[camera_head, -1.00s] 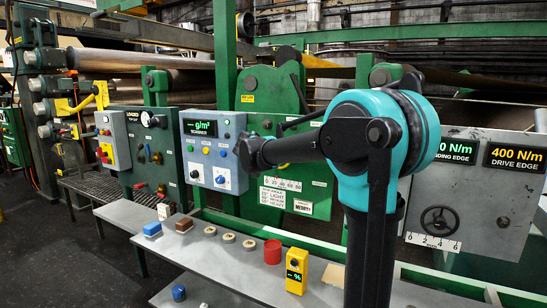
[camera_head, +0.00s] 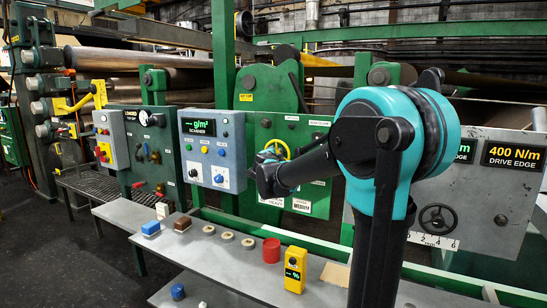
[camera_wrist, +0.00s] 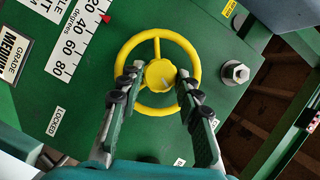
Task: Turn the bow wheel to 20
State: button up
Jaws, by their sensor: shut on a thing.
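The bow wheel is a yellow handwheel (camera_wrist: 160,75) on a green plate. In the head view its rim (camera_head: 281,144) shows partly behind my arm. My gripper (camera_wrist: 158,79) has one finger on each side of the hub, within the rim's outline in the wrist view, and is shut on the wheel. It also shows in the head view (camera_head: 268,158), partly hidden by my arm. A white degrees scale (camera_wrist: 75,40) with 20, 40, 60 and 80 lies at the upper left. A red pointer (camera_wrist: 105,17) stands near its 20; the exact reading is unclear.
A grey scanner box (camera_head: 212,150) is mounted left of the wheel. A hex bolt (camera_wrist: 235,72) sticks out right of it. A grey bench (camera_head: 215,262) in front holds a red cup (camera_head: 271,250) and a yellow meter (camera_head: 295,270). The dark floor at left is clear.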

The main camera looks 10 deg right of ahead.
jog(key=shift+f+m+t, duration=0.1)
jog(key=shift+m+t, duration=0.2)
jog(key=shift+m, duration=0.4)
jog(key=o, duration=1.2)
jog(key=shift+c, duration=0.2)
jog(key=f+v, duration=0.1)
jog(key=v, duration=1.1)
jog(key=shift+r, duration=0.4)
jog(key=shift+d, duration=0.1)
